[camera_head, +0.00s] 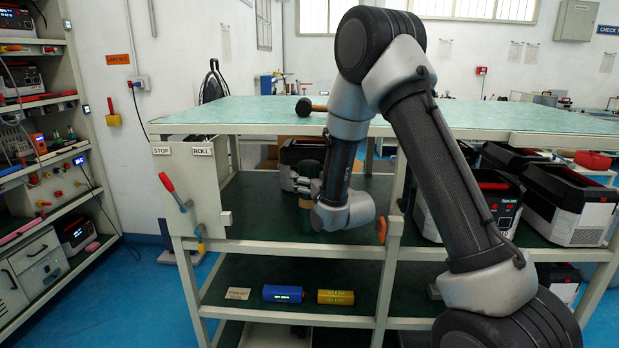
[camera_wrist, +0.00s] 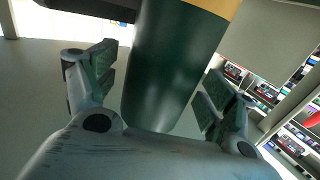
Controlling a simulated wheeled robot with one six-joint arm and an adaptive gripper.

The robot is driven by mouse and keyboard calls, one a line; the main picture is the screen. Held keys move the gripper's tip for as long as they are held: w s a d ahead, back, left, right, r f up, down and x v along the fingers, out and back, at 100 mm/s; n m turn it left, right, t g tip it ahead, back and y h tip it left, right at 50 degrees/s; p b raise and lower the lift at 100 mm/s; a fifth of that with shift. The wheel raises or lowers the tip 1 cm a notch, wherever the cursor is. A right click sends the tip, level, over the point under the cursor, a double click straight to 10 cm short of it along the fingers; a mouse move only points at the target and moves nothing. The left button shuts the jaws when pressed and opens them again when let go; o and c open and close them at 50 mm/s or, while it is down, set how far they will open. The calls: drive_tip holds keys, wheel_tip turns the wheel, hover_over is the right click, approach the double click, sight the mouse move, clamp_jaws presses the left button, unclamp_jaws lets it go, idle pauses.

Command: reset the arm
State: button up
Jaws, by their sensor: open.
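My gripper (camera_head: 308,186) is by the front of that shelf, partly hidden by my own wrist in the head view. In the wrist view my gripper (camera_wrist: 160,72) is open, with its green-padded fingers spread apart. A dark green cylinder with a yellowish band (camera_wrist: 168,60) stands between the fingers, with a visible gap on each side.
The workbench (camera_head: 250,112) has a pale green top with a dark hammer-like tool (camera_head: 304,107) on it. Black instrument boxes (camera_head: 570,203) fill the right shelf. A blue cylinder (camera_head: 282,294) and a yellow cylinder (camera_head: 336,297) lie below.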

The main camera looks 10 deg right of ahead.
drive_tip(key=v, duration=0.7)
drive_tip(key=s+f+g, duration=0.1)
drive_tip(key=f, duration=0.2)
drive_tip(key=s+f+g+h, duration=0.1)
drive_tip(key=f+g, duration=0.1)
drive_tip(key=f, duration=0.2)
drive_tip(key=s+f+g, duration=0.1)
drive_tip(key=f+g, duration=0.1)
drive_tip(key=f, duration=0.1)
drive_tip(key=shift+d+f+h, duration=0.3)
drive_tip(key=shift+d+f, duration=0.05)
drive_tip(key=shift+f, duration=0.05)
drive_tip(key=s+d+f+g+h, duration=0.2)
drive_tip(key=s+d+f+g, duration=0.15)
drive_tip(key=s+g, duration=0.5)
drive_tip(key=s+d+r+g, duration=0.15)
drive_tip(key=s+r, duration=0.25)
drive_tip(key=s, duration=0.4)
drive_tip(key=s+d+r+m+t, duration=0.1)
drive_tip(key=s+d+r, duration=0.2)
drive_tip(key=s+r, duration=0.5)
drive_tip(key=s+d+r+m+t, duration=0.1)
drive_tip(key=s+d+r, duration=0.3)
drive_tip(key=s+r, duration=0.5)
wheel_tip(320, 180, up, 4)
drive_tip(key=shift+s+d+f+m+h, duration=0.15)
drive_tip(key=shift+s+d+m+h, duration=0.1)
drive_tip(key=shift+m+h, duration=0.15)
